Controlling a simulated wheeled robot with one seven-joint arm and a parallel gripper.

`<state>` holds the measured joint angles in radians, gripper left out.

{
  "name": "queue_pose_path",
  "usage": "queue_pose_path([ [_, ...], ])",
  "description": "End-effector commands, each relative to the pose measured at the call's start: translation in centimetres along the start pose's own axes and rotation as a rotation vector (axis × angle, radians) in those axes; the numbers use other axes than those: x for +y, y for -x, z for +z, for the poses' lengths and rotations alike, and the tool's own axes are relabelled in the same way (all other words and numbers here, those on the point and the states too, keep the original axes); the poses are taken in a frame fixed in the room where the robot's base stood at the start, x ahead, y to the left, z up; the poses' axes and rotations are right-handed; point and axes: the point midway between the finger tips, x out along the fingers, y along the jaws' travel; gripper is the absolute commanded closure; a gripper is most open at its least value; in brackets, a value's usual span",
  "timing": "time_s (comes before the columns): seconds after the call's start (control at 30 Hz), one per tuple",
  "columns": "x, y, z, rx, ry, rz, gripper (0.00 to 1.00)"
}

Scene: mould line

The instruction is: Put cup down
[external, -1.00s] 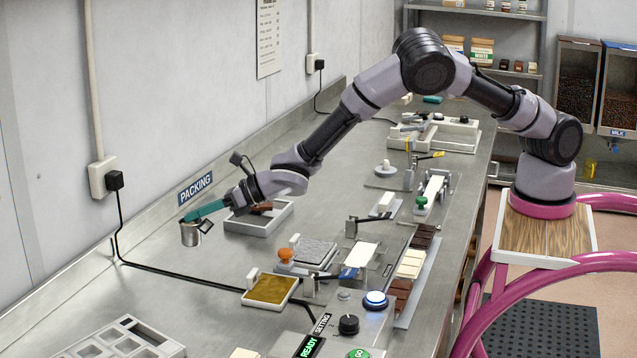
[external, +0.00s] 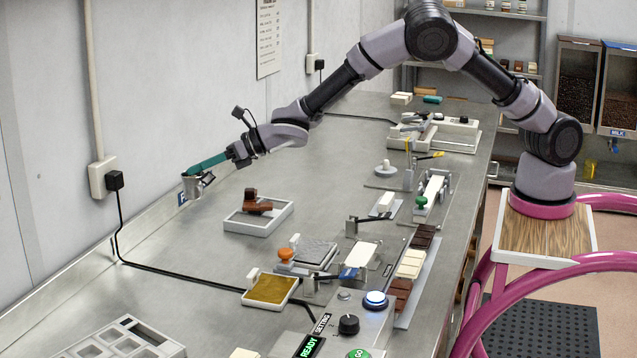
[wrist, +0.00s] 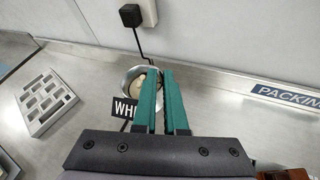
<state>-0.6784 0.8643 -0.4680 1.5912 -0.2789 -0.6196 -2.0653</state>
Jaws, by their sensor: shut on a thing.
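The metal cup (external: 192,188) is at the tips of my gripper (external: 193,171), at the left of the external view near the wall. My teal fingers are shut on it. It looks upright and held above the bench, though its exact height is hard to judge. In the wrist view the cup (wrist: 131,75) is partly hidden behind the fingers (wrist: 154,75). Something pale shows inside it. A black tag (wrist: 124,108) reading "WHI", the rest hidden, hangs by its side.
The steel bench (external: 200,250) is clear below and in front of the cup. A grey tray (external: 262,226) with a brown piece stands to the right. A compartment tray (external: 120,340) is at front left. A black cable (external: 190,277) crosses the bench.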

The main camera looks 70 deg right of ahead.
Motion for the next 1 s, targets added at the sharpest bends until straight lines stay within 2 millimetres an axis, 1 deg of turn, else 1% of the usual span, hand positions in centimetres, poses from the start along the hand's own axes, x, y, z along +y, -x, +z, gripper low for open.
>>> queue_pose_path([
  [0.03,-2.3,0.4,0.6,-0.002,-0.001,-0.006,1.00],
  [0.07,-3.4,0.7,0.7,0.000,0.000,-0.004,1.00],
  [0.17,-7.9,1.8,1.4,0.003,0.003,0.003,1.00],
  [0.2,-9.8,2.5,1.7,0.005,0.005,0.007,1.00],
  [0.27,-12.9,3.7,2.0,0.008,0.008,0.015,1.00],
  [0.3,-14.9,4.6,2.1,0.011,0.012,0.022,1.00],
  [0.37,-17.9,6.1,2.2,0.016,0.017,0.033,1.00],
  [0.4,-19.8,7.2,2.1,0.019,0.019,0.040,1.00],
  [0.47,-22.5,8.9,2.0,0.023,0.026,0.054,1.00],
  [0.5,-24.3,10.2,1.9,0.026,0.030,0.063,1.00],
  [0.57,-26.9,12.3,1.6,0.031,0.035,0.077,1.00],
  [0.6,-28.5,13.8,1.3,0.035,0.040,0.088,1.00],
  [0.67,-30.8,16.1,0.8,0.040,0.048,0.103,1.00],
  [0.7,-32.2,17.7,0.4,0.043,0.052,0.115,1.00],
  [0.77,-34.1,20.2,-0.2,0.049,0.060,0.132,1.00],
  [0.8,-35.2,21.9,-0.7,0.052,0.064,0.143,1.00],
  [0.9,-37.2,25.4,-1.8,0.061,0.077,0.170,1.00],
  [1.0,-38.6,28.2,-2.6,0.066,0.087,0.189,1.00],
])
